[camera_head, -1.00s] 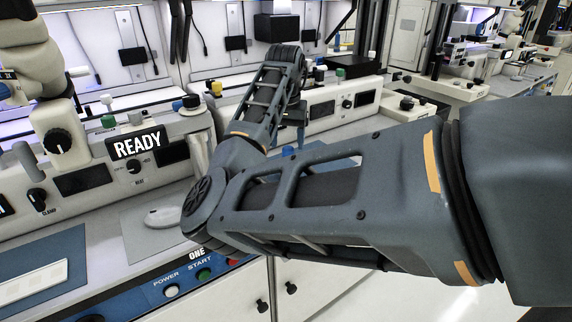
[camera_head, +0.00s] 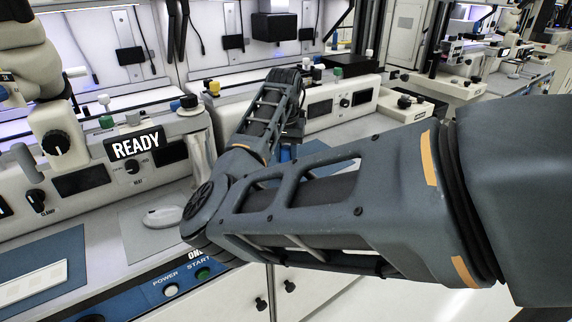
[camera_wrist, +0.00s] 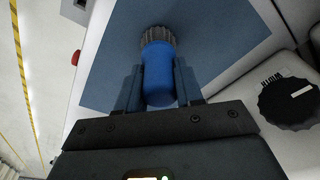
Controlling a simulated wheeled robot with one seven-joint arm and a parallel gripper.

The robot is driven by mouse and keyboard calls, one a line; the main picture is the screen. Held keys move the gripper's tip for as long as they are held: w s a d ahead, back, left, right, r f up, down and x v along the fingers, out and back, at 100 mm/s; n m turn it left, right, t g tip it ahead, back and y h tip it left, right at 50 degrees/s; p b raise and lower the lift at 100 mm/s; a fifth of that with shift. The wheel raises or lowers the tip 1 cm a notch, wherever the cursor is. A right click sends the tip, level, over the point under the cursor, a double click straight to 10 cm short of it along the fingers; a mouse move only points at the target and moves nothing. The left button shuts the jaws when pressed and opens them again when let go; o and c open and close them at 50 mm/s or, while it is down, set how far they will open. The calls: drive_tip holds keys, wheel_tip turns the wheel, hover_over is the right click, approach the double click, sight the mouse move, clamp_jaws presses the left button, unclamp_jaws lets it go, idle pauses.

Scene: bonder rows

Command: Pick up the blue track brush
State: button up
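The blue track brush (camera_wrist: 158,75) has a rounded blue body and a grey ribbed end at the top of the wrist view. In that view it lies between the two fingers of my gripper (camera_wrist: 159,80), one on each side. The fingers are very close to its sides; whether they press on it cannot be told. In the head view a small blue patch (camera_head: 285,154), apparently the brush, shows beside my forearm.
A blue mat (camera_wrist: 110,60) lies under the brush. A black knob (camera_wrist: 288,103) on a light machine panel is to the right in the wrist view, and a red button (camera_wrist: 76,57) to the left. A READY display (camera_head: 136,146) stands on the left machine.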

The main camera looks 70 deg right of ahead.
clamp_jaws()
idle(0.3)
